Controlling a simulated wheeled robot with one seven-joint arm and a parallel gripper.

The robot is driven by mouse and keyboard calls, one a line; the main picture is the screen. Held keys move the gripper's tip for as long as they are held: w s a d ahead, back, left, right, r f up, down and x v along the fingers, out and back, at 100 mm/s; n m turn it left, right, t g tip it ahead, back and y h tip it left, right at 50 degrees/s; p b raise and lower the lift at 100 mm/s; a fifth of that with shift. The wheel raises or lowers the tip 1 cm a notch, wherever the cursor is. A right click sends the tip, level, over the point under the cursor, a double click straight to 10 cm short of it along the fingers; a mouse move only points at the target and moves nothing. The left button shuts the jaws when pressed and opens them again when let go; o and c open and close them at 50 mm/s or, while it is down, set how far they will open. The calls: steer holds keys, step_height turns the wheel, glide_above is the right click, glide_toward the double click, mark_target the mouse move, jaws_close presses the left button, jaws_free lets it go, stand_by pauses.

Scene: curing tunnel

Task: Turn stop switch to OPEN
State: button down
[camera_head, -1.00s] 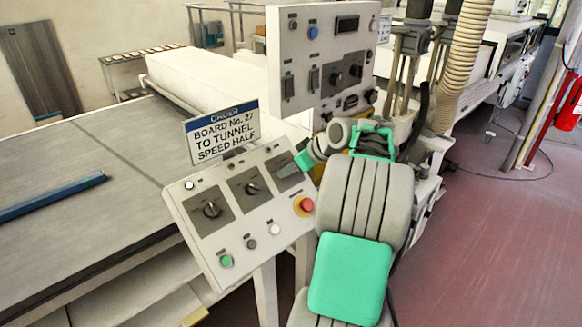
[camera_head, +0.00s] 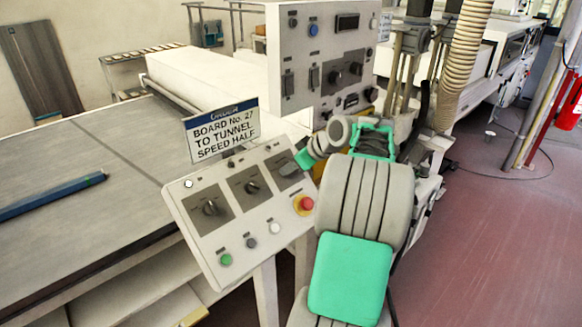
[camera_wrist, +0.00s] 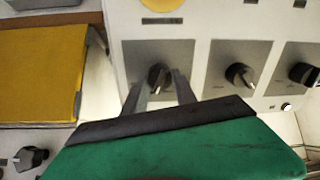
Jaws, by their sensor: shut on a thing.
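The sloped control panel (camera_head: 205,235) carries three dark-plated rotary switches in a row. My gripper (camera_wrist: 160,90) is at the switch at the right end of the row in the head view, nearest the red button. In the wrist view this switch's black knob (camera_wrist: 158,73) is at the left of the row, with my two grey fingers shut on its sides. In the head view my gripper (camera_head: 301,161) covers most of that knob. The middle switch (camera_head: 251,187) and left switch (camera_head: 210,207) are untouched. The plate lettering is too small to read.
A red button (camera_head: 305,203) on a yellow collar is just below my gripper. A sign (camera_head: 222,134) reads "Board No. 27 to tunnel speed half". A taller upright panel (camera_head: 315,40) stands behind. A yellow board (camera_wrist: 40,70) shows in the wrist view.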

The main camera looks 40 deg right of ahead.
steer(key=n+b, duration=0.2)
steer(key=b, duration=0.1)
steer(key=n+b, duration=0.2)
steer(key=shift+f, duration=0.25)
steer(key=shift+a+r+n+b, duration=0.1)
steer(key=shift+r+n+b, duration=0.1)
steer(key=shift+n+b, duration=1.8)
steer(key=shift+r+n, duration=0.1)
steer(key=shift+n, duration=0.3)
steer(key=c, duration=1)
jaws_free()
steer(key=p+v, duration=0.1)
steer(key=v, duration=0.6)
steer(key=shift+s+r+p, duration=0.2)
steer(key=shift+r+p, duration=0.15)
steer(key=shift+r, duration=0.05)
